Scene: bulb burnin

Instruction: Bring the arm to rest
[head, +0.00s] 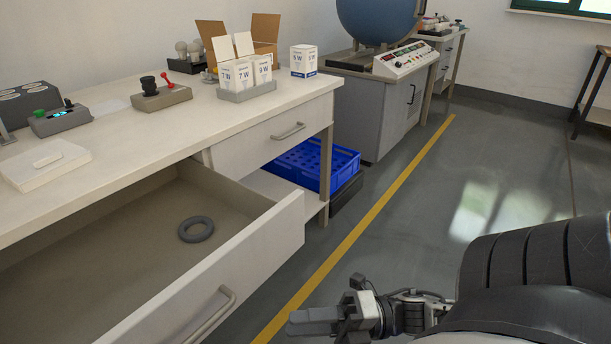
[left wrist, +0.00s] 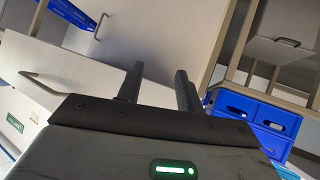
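My right gripper (head: 314,321) is low in the head view, right of the open drawer's front and above the floor. Its fingers point left and look close together, seen from the side, so I cannot tell whether it is open or shut. I see nothing held in it. My left gripper is outside the head view. In the left wrist view my left gripper (left wrist: 158,85) has its two dark fingers apart with nothing between them. Furniture fronts with handles lie beyond them.
The drawer (head: 255,240) stands open with a grey ring (head: 196,229) inside. The worktop (head: 120,120) holds boxed bulbs (head: 240,73), a red-lever device (head: 161,95) and a button box (head: 62,121). A blue crate (head: 312,165) sits beneath. Floor right of the yellow line (head: 375,210) is clear.

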